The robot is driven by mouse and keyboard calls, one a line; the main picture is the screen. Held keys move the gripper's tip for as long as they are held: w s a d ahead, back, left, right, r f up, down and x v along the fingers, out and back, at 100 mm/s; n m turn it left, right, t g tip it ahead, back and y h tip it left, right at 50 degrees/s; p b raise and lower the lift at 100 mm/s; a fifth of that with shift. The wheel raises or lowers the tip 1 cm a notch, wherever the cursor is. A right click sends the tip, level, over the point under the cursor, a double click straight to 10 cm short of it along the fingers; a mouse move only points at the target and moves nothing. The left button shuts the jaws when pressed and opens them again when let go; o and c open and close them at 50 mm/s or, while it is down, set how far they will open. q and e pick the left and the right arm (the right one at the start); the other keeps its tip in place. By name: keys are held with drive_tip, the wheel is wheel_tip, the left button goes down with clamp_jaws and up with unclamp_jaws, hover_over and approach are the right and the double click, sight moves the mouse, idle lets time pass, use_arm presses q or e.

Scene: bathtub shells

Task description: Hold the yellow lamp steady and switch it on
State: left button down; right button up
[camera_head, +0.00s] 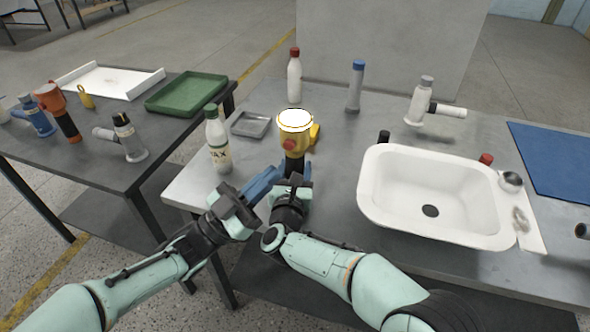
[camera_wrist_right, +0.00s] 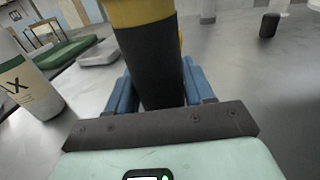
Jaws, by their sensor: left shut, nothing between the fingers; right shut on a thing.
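The yellow lamp (camera_head: 295,140) stands upright near the front edge of the table in the head view. Its round top face is bright white and looks lit, and a red button shows on its side. My right gripper (camera_head: 294,180) is shut on the lamp's black handle. The right wrist view shows the dark handle (camera_wrist_right: 150,65) between the blue fingers of the right gripper (camera_wrist_right: 158,92). My left gripper (camera_head: 268,180) is shut and empty, just left of the handle and below the button. I cannot tell whether its fingertips touch the lamp or the right gripper.
A white bottle with a green cap (camera_head: 218,142) stands close on the left, near a small grey tray (camera_head: 250,124). A white sink (camera_head: 375,205) is on the right. Bottles (camera_head: 294,80) stand behind. A side table holds a green tray (camera_head: 187,93).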

drive_tip(key=o, duration=1.2)
drive_tip(key=shift+o, duration=0.2)
